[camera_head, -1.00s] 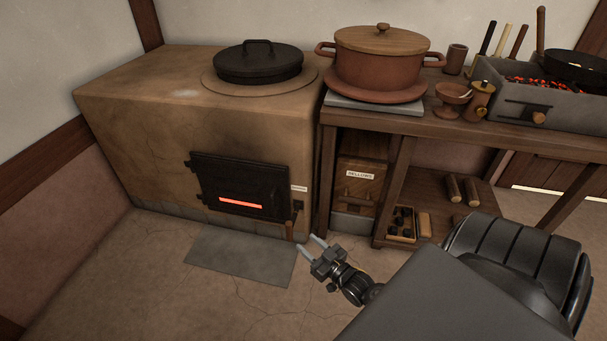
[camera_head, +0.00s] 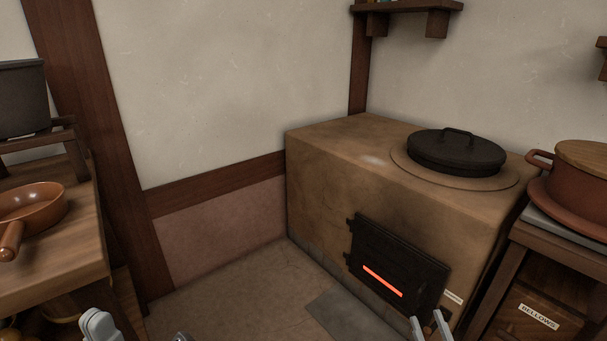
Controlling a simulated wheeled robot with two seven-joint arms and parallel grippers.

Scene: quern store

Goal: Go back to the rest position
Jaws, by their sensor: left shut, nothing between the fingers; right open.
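My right gripper (camera_head: 431,325) shows at the bottom edge, right of centre. Its two pale fingers are apart with nothing between them, in front of the stove's firebox door. My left gripper (camera_head: 100,325) shows only as a grey tip at the bottom left, beside the wooden counter. It is shut and empty; most of it is cut off by the frame.
The clay stove (camera_head: 330,175) with a black lid (camera_head: 457,152) and glowing firebox door (camera_head: 398,262) stands at right. A wooden counter (camera_head: 60,262) with a brown pan (camera_head: 35,203) is at left. Bare floor (camera_head: 235,290) lies between. A terracotta pot (camera_head: 575,197) stands far right.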

